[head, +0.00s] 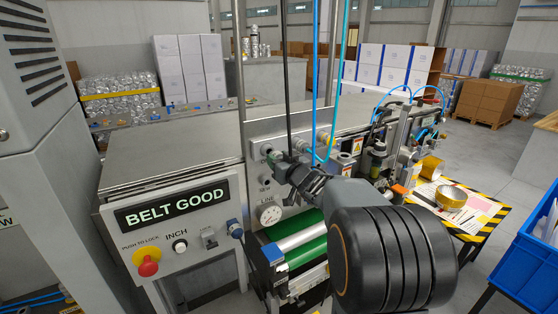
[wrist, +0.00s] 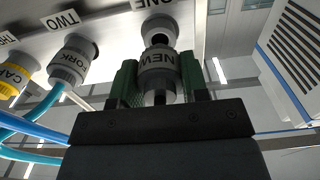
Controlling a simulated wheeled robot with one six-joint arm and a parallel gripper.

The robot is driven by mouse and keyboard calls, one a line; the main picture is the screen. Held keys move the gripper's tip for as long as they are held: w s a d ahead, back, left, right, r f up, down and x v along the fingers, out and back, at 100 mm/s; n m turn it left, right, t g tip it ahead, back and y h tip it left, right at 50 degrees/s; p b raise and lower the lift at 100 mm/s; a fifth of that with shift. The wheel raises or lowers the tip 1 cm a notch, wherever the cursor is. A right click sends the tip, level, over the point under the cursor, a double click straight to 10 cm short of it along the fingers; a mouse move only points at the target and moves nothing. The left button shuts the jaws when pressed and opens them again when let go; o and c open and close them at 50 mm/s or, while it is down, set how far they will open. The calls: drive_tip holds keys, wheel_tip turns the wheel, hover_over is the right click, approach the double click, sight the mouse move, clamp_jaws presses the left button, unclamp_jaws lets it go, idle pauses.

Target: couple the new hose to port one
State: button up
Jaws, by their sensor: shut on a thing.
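In the wrist view my gripper (wrist: 158,85) has its green-padded fingers shut on a grey coupling marked NEW (wrist: 157,62), the new hose's end. The coupling points at port one (wrist: 160,26), a silver fitting under the label ONE on the pale panel. The two look roughly in line. A dark opening shows between them, and I cannot tell whether they touch. Port two holds a grey coupling (wrist: 74,60), its lettering partly hidden.
Blue hoses (wrist: 30,128) cross the wrist view at left. In the head view, blue hoses (head: 315,60) and a dark hose (head: 288,70) hang by the panel. A gauge (head: 270,215) and green belt (head: 305,252) lie below.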

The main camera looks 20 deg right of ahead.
drive_tip(key=shift+w+a, duration=0.15)
drive_tip(key=shift+w, duration=1.3)
drive_tip(key=o, duration=1.1)
drive_tip(key=s+d+b, duration=0.1)
drive_tip(key=s+b, duration=0.1)
drive_tip(key=s, duration=1.1)
drive_tip(key=shift+s+d+b, duration=0.25)
drive_tip(key=shift+s+b, duration=0.1)
